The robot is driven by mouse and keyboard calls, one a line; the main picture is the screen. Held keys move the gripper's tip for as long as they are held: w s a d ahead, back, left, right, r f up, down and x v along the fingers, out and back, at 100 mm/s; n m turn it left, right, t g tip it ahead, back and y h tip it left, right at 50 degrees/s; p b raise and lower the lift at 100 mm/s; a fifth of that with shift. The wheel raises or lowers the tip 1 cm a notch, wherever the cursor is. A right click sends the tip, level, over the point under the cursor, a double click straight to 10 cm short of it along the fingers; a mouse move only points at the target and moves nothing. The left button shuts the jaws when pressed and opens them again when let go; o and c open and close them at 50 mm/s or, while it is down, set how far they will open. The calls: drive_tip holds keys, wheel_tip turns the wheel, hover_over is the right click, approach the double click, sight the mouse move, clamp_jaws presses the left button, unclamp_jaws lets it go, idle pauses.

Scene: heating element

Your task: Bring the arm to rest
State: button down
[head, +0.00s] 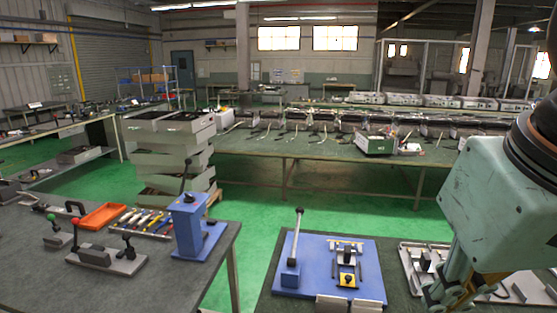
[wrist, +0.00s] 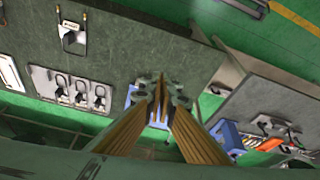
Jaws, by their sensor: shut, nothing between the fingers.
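My gripper (wrist: 160,92) is shut and empty in the wrist view, with its fingertips together above the dark worktable. In the head view my pale green arm end hangs at the right edge, and only part of my gripper (head: 452,292) shows low in the picture. It is to the right of a blue base plate (head: 318,280) that carries an upright black lever and a small fixture. In the wrist view the blue fixture (wrist: 157,123) is partly hidden behind my fingers.
A grey tray (head: 412,252) with parts lies beside the arm. The left worktable (head: 150,289) holds a blue lever press (head: 188,225), an orange tray (head: 103,215) and several tools. Green floor (head: 243,262) separates the two tables. A long bench (head: 330,151) stands behind.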

drive_tip(key=shift+s+f, duration=0.6)
drive_tip(key=shift+s, duration=0.25)
drive_tip(key=shift+s+f, duration=0.55)
drive_tip(key=shift+s, duration=0.25)
drive_tip(key=c, duration=3.4)
unclamp_jaws()
drive_tip(key=shift+c, duration=0.2)
